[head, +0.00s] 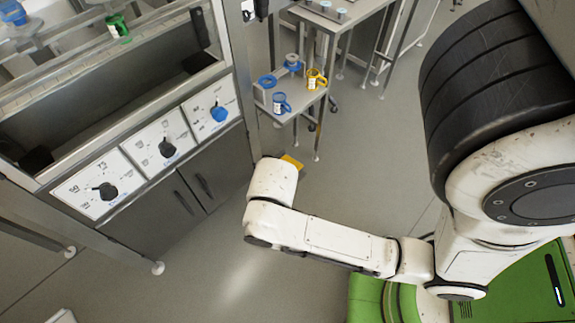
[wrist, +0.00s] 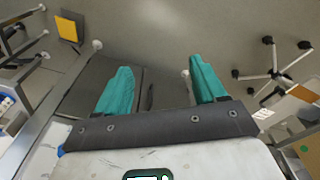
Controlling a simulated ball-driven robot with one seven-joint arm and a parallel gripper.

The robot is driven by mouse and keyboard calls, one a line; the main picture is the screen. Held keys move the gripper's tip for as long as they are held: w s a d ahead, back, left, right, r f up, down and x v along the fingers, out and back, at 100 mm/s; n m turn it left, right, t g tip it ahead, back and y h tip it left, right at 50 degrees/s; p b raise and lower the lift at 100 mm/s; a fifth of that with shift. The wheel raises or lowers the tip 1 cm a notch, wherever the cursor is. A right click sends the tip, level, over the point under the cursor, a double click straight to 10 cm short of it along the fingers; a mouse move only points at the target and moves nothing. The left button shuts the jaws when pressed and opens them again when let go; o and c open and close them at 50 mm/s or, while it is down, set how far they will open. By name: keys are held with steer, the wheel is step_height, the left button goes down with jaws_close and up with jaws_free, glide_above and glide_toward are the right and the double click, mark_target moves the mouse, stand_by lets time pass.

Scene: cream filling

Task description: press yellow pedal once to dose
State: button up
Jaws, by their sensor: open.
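The yellow pedal (head: 292,161) is on the floor in the head view, at the foot of the steel cabinet, and the end of my arm partly covers it. In the wrist view, the yellow pedal (wrist: 67,27) is a small yellow square at the upper left, apart from my fingers. My gripper (wrist: 158,66) has two teal fingers spread apart with nothing between them. In the head view my gripper is hidden behind the arm's end link. I see no contact between gripper and pedal.
A steel cabinet with a panel of knobs (head: 166,147) stands at left. A small steel side table (head: 297,101) carries a yellow mug (head: 314,79) and a blue mug (head: 281,103). A wheeled base (wrist: 272,73) stands at right in the wrist view. Open floor (head: 240,265) lies in front.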

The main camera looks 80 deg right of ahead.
jaws_close()
stand_by(0.4)
stand_by(1.1)
